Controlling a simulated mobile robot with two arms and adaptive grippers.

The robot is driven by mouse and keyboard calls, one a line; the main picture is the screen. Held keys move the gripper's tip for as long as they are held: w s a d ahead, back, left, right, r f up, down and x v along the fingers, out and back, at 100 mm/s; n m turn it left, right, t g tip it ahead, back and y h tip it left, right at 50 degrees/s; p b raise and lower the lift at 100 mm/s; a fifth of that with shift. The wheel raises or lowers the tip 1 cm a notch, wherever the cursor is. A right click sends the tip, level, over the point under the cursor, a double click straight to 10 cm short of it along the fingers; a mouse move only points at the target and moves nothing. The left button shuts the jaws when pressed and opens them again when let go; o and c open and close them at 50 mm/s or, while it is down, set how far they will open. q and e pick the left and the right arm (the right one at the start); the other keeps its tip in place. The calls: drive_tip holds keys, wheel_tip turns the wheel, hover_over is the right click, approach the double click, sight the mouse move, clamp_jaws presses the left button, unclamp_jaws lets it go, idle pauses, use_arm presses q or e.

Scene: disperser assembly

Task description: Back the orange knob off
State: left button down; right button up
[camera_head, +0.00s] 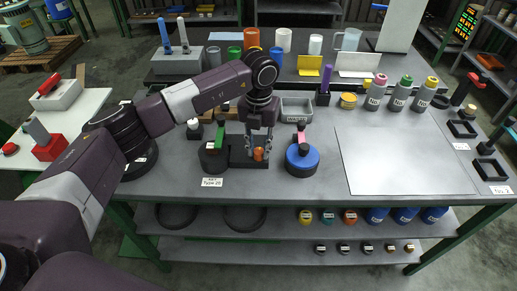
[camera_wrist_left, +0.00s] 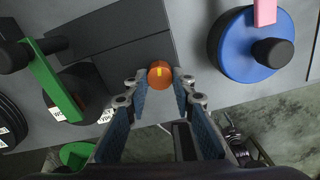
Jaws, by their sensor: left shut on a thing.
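The orange knob (camera_head: 259,155) sits low at the front of a dark block (camera_head: 245,162) near the table's front edge. In the left wrist view the orange knob (camera_wrist_left: 160,74) shows its round face with a yellow mark pointing along the picture's vertical. My left gripper (camera_head: 259,147) reaches down from above, its two fingers on either side of the knob. In the left wrist view the fingertips of my left gripper (camera_wrist_left: 161,84) are shut on the knob. My right gripper is in neither view.
A dark round unit with a green bar (camera_head: 220,133) stands just left of the block. A blue round unit with a pink bar (camera_head: 302,158) stands to its right. A grey bin (camera_head: 297,108) is behind. A bare pale sheet (camera_head: 400,160) lies at the right.

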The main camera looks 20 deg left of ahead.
sight(259, 151)
use_arm(q)
drive_tip(key=shift+w+r+n, duration=0.1)
drive_tip(key=shift+n, duration=0.3)
drive_tip(key=c, duration=1.6)
unclamp_jaws()
wheel_tip(259, 151, up, 12)
drive_tip(key=shift+f, duration=0.1)
